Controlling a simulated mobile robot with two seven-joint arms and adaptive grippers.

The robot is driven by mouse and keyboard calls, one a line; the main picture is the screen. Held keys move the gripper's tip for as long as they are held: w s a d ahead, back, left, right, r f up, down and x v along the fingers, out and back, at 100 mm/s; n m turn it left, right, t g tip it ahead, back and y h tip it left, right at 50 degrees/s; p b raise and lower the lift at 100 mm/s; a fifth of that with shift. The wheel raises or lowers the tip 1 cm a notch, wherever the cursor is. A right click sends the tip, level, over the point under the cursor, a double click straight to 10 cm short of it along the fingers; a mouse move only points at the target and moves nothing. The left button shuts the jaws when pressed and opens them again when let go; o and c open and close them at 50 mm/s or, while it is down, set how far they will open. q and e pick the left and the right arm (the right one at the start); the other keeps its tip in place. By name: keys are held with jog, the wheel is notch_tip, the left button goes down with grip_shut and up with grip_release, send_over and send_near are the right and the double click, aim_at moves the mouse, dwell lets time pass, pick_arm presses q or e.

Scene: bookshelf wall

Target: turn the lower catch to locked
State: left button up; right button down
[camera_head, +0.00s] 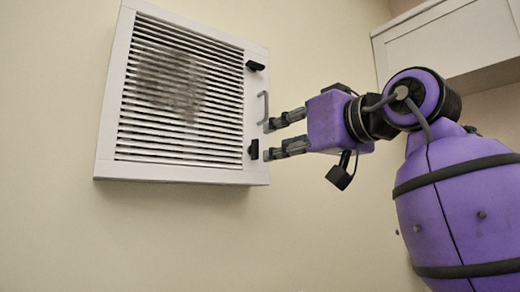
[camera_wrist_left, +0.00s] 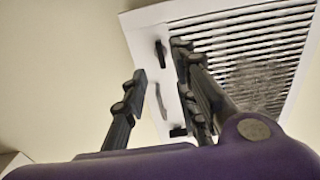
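The lower catch (camera_head: 254,149) is a small black lever on the right side of a white louvred vent cover (camera_head: 104,140), and it stands upright. It also shows in the left wrist view (camera_wrist_left: 161,53), between and beyond the fingers. My left gripper (camera_head: 271,140) is open, with its two dark fingertips apart and nothing between them. It points at the cover's right edge, close beside the lower catch. Contact cannot be told. My right gripper is in neither view.
The upper catch (camera_head: 255,66) is black and lies sideways near the cover's top right. A grey handle (camera_head: 264,107) sits between the catches, close to my upper finger. A white cabinet (camera_head: 445,45) hangs at the upper right. The wall below the cover is clear.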

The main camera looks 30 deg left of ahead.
aim_at(258, 149)
pick_arm(q)
jog(key=p+x, duration=0.1)
jog(key=x, duration=0.6)
jog(key=shift+s+r, duration=0.15)
jog(key=shift+w+a, duration=0.25)
jog(key=shift+a, duration=0.15)
jog(key=shift+c, duration=0.4)
grip_shut()
